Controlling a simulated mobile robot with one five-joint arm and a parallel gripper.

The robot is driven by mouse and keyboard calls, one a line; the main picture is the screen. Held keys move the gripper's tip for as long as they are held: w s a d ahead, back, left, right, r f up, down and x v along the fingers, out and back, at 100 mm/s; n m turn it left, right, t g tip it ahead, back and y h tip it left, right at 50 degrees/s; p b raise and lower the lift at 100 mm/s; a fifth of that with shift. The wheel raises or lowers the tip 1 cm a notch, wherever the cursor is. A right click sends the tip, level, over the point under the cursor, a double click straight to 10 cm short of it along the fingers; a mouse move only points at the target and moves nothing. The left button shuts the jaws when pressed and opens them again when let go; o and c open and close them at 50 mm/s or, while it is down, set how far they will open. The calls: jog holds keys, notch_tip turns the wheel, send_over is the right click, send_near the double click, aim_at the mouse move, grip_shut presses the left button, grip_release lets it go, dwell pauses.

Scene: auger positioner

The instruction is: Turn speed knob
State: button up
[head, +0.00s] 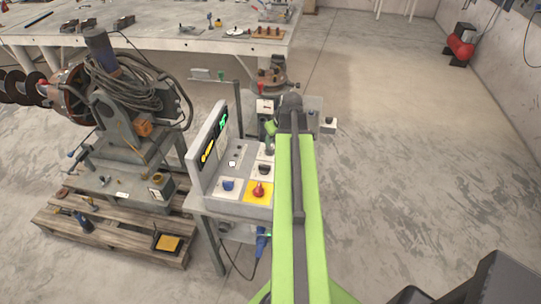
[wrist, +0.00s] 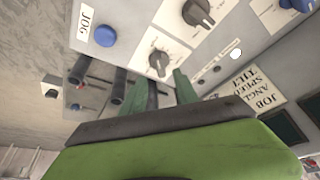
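The control box (head: 207,160) stands on a stand, its upright display lit yellow and green. A black knob (head: 264,169) shows on its sloped panel in the head view. In the wrist view a dark knob (wrist: 158,63) on a white plate lies just beyond my fingertips, roughly between them. A second dark knob (wrist: 198,13) is further up. The small print by both knobs is unreadable, so I cannot tell which is the speed knob. My gripper (wrist: 157,79) is open, with green fingers apart and nothing visibly held. My arm hides part of the box in the head view.
A red emergency stop (head: 258,189) on a yellow plate and a blue button (head: 228,185) are near the knob. A blue button (wrist: 103,36) sits beside a JOG label. The positioner (head: 130,130) stands left on a pallet.

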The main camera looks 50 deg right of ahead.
aim_at(271, 148)
jog(key=b+x, duration=0.4)
jog(key=x, duration=0.2)
jog(key=shift+r, duration=0.1)
jog(key=shift+c, duration=0.2)
grip_shut()
jog(key=shift+w+d, duration=0.1)
jog(key=shift+d, duration=0.05)
